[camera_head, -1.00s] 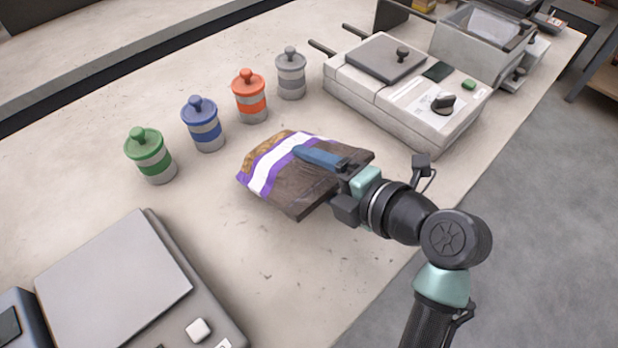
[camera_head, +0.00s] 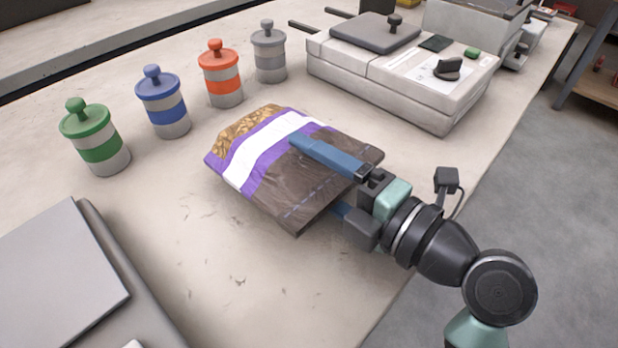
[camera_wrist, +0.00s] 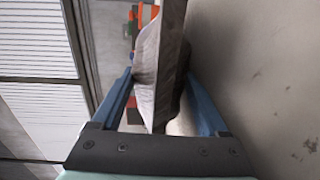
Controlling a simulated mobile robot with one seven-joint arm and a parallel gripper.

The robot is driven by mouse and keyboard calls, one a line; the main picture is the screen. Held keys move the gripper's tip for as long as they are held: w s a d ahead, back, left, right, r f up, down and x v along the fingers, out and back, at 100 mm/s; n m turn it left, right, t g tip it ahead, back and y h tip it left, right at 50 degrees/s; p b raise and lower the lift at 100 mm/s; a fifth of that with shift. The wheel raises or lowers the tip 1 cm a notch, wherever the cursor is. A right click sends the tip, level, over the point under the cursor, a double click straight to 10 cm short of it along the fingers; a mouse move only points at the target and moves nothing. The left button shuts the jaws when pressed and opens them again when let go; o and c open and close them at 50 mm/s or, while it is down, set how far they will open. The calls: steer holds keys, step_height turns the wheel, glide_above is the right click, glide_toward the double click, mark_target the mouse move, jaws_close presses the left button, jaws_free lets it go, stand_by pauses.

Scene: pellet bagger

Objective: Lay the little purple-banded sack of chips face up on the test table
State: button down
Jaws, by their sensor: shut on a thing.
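The little sack of chips (camera_head: 255,148) is dark brown, with a purple-edged white band and a golden chip picture at its far end. The banded face is turned up. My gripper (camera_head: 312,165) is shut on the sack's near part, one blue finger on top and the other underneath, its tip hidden. The sack lies roughly flat over the pale test table (camera_head: 200,255); I cannot tell whether its underside touches. In the wrist view the sack (camera_wrist: 162,65) shows edge-on between the two fingers of my gripper (camera_wrist: 157,80).
Grey-bodied canisters with green (camera_head: 95,137), blue (camera_head: 163,103), orange (camera_head: 221,75) and grey (camera_head: 269,52) tops stand behind and left of the sack. A pale machine (camera_head: 400,85) stands at back right. A grey flat-topped device (camera_head: 55,285) is at front left.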

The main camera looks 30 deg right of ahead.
steer(key=shift+f, duration=0.25)
steer(key=shift+c, duration=0.2)
jaws_free()
steer(key=shift+f, duration=0.1)
steer(key=shift+o, duration=0.2)
steer(key=shift+s+f, duration=0.1)
steer(key=shift+f, duration=0.05)
steer(key=v, duration=1.2)
steer(key=shift+s+d+r, duration=0.25)
steer(key=shift+r, duration=0.1)
steer(key=shift+s+r, duration=0.1)
steer(key=shift+s, duration=0.05)
